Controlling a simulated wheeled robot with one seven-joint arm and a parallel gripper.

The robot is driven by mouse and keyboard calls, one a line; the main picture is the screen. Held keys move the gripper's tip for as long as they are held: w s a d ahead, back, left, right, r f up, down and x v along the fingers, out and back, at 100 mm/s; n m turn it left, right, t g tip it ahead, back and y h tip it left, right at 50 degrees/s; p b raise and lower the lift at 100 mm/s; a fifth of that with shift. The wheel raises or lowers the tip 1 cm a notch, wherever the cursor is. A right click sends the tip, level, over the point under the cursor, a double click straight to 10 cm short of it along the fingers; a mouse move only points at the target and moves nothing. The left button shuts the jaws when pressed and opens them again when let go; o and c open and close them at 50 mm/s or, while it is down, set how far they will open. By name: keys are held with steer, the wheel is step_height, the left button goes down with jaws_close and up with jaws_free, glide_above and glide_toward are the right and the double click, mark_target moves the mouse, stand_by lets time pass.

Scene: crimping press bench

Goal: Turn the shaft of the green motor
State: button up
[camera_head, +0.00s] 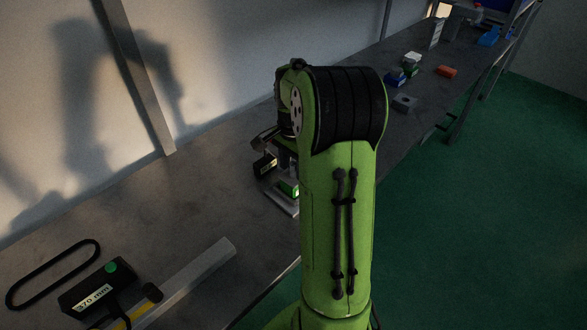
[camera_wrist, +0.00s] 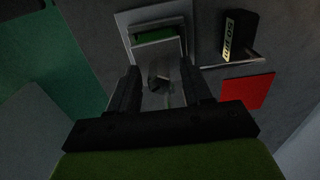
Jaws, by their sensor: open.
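The green motor (camera_head: 289,188) shows only in part in the head view, on a light base on the grey bench, with my arm covering its right side. In the wrist view its green body (camera_wrist: 154,36) sits in a pale grey frame at the top. A small dark part, which looks like the shaft (camera_wrist: 158,82), points toward me below the frame. My gripper (camera_wrist: 161,76) is open, with one black finger on each side of this part. I cannot tell whether either finger touches it. The wrist view is dim, and my arm hides the fingertips in the head view.
A black box with a lit label (camera_wrist: 240,36) and a thin rod stand right of the motor, near a red square (camera_wrist: 248,91). On the bench (camera_head: 150,205) lie a black belt (camera_head: 55,273), a "370 mm" box (camera_head: 95,288) and a grey bar (camera_head: 190,281). Small blocks stand farther back.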

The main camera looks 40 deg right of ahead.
steer(key=shift+f, duration=0.2)
jaws_close()
stand_by(0.3)
steer(key=n+p, duration=0.1)
steer(key=n, duration=0.3)
steer(key=shift+r+p, duration=0.1)
steer(key=shift+p, duration=0.2)
steer(key=shift+n+p, duration=0.45)
steer(key=shift+n, duration=1.65)
